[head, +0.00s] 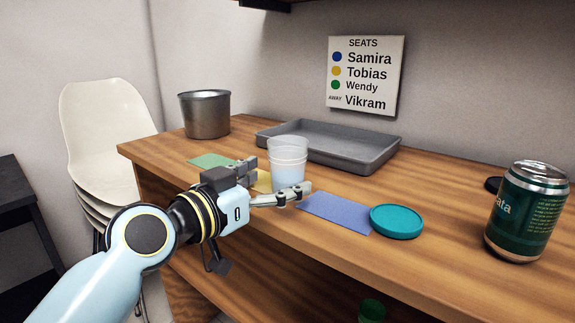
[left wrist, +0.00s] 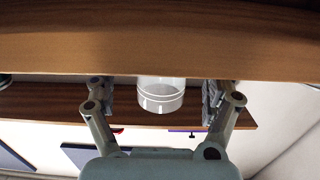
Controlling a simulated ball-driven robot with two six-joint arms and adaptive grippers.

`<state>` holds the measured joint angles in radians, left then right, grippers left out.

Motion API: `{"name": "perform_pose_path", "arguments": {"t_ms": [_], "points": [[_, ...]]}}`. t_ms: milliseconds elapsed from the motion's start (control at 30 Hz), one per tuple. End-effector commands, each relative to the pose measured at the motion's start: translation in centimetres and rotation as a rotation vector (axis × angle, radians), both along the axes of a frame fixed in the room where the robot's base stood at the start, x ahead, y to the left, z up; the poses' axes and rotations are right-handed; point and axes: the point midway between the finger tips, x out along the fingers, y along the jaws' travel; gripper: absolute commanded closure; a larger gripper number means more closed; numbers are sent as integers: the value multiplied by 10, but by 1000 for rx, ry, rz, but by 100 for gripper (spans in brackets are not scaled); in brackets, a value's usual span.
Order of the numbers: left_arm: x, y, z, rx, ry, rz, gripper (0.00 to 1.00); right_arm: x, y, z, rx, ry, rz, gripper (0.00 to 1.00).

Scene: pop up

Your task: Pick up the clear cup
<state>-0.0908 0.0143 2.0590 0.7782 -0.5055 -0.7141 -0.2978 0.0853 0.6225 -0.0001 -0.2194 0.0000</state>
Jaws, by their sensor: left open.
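The clear cup (head: 288,150), frosted with ring lines near its top, stands upright on the wooden counter (head: 300,235). My left gripper (head: 277,178) is open at the cup, one finger to each side of it. The nearer finger hides part of the cup's base. In the left wrist view the cup (left wrist: 160,96) sits between the two spread fingers of the left gripper (left wrist: 158,97), with a visible gap on each side. My right gripper is in neither view.
A grey tray (head: 262,137) lies behind the cup, and a metal pot (head: 204,116) stands back left. Green (head: 210,160), yellow (head: 264,182) and blue (head: 335,213) mats lie along the counter. A teal disc (head: 397,221) and a green can (head: 525,212) are to the right.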

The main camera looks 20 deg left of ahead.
Motion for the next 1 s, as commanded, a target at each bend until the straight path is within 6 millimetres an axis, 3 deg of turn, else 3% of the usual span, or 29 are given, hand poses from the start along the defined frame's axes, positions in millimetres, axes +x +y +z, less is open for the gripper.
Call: {"name": "perform_pose_path", "arguments": {"t_ms": [233, 533, 1000], "points": [[37, -10, 0, -1, -2, 1, 13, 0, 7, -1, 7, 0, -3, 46], [41, -12, -1, 1, 0, 1, 13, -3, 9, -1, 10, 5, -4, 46], [41, -11, -1, 1, 0, 1, 74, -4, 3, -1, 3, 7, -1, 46]]}}
